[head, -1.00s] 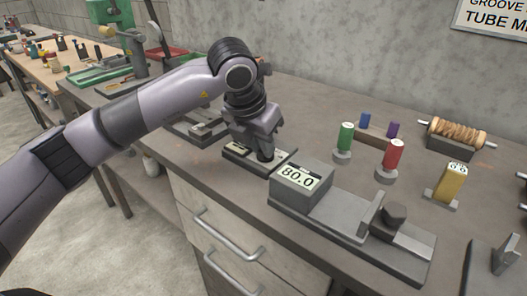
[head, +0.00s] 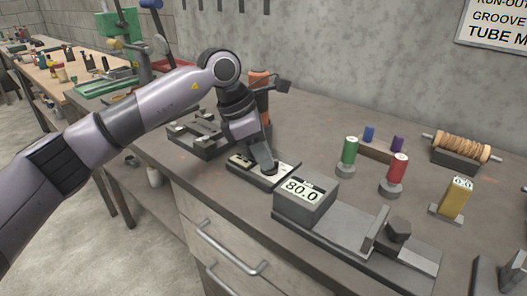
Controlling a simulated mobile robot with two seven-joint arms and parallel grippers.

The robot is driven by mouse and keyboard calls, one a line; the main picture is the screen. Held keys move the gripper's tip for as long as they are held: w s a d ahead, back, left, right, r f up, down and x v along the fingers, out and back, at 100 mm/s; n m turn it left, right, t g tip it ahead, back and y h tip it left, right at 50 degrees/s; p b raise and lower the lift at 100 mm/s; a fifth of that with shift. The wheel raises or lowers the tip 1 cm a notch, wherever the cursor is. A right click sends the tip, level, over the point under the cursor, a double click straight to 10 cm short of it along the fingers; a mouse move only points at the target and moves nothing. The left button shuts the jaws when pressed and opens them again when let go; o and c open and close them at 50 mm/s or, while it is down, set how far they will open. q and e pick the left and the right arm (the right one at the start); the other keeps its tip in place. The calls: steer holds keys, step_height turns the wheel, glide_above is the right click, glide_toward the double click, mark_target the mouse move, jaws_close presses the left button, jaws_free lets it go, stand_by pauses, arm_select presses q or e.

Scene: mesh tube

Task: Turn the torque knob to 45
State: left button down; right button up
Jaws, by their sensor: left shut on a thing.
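My left gripper (head: 266,166) reaches down from the left onto a small dark panel (head: 285,178) with pale plates on its top. It is shut on the torque knob at the panel's right part. The fingers hide most of the knob, and I cannot read its setting or the panel's markings. My right gripper is not in view.
Right of the panel stands a grey gauge (head: 304,211) reading 80.0, with a long bed. Behind it stand a green cylinder (head: 349,152), a red cylinder (head: 397,168), a yellow block (head: 455,197) and a wound spool (head: 461,148). A grey fixture (head: 183,139) lies left.

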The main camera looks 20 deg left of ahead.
arm_select(q)
steer(key=shift+w+r+m+g, duration=0.1)
steer(key=shift+m+g, duration=0.2)
steer(key=shift+m, duration=0.3)
steer(key=c, duration=1.1)
jaws_free()
steer(key=v, duration=0.7)
steer(key=shift+a, duration=0.1)
